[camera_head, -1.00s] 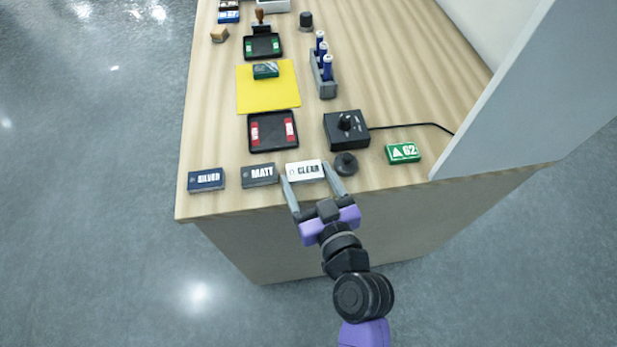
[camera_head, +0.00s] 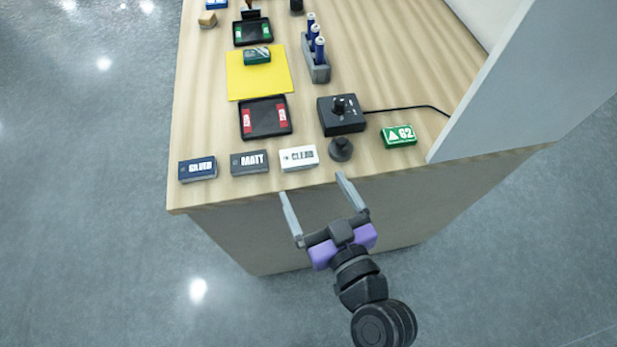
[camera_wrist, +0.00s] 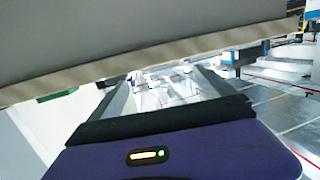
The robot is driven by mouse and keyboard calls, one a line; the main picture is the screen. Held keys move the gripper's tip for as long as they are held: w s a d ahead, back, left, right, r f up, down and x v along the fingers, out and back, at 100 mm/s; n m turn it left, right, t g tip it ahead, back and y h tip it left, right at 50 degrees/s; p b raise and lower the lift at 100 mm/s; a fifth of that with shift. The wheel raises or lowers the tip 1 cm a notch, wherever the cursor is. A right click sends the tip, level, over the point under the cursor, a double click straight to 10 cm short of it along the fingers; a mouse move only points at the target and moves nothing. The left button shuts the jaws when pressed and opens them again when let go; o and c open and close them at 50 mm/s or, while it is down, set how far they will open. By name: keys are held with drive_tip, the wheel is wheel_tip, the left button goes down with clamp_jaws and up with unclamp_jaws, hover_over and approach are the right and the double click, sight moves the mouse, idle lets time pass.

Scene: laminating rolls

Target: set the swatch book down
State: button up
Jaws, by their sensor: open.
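A white block labelled CLEAR (camera_head: 299,158), which looks like the swatch book, lies flat on the table near the front edge. It is the right-hand one in a row with a dark grey MATT block (camera_head: 249,162) and a navy SILVER block (camera_head: 197,169). My gripper (camera_head: 312,186) is open and empty, in front of the table edge and apart from the CLEAR block. In the wrist view my gripper shows with nothing between its fingers, and the table edge (camera_wrist: 150,62) crosses above; no block is visible there.
Right of the CLEAR block stand a dark round knob (camera_head: 341,149), a black control box (camera_head: 341,115) with a cable, and a green 62 block (camera_head: 399,136). Behind are a black tray (camera_head: 265,133) and a yellow sheet (camera_head: 235,85). A grey panel (camera_head: 535,80) rises at right.

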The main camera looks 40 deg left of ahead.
drive_tip(key=shift+s+d+r, duration=0.1)
drive_tip(key=shift+s+d, duration=0.15)
drive_tip(key=shift+d, duration=0.2)
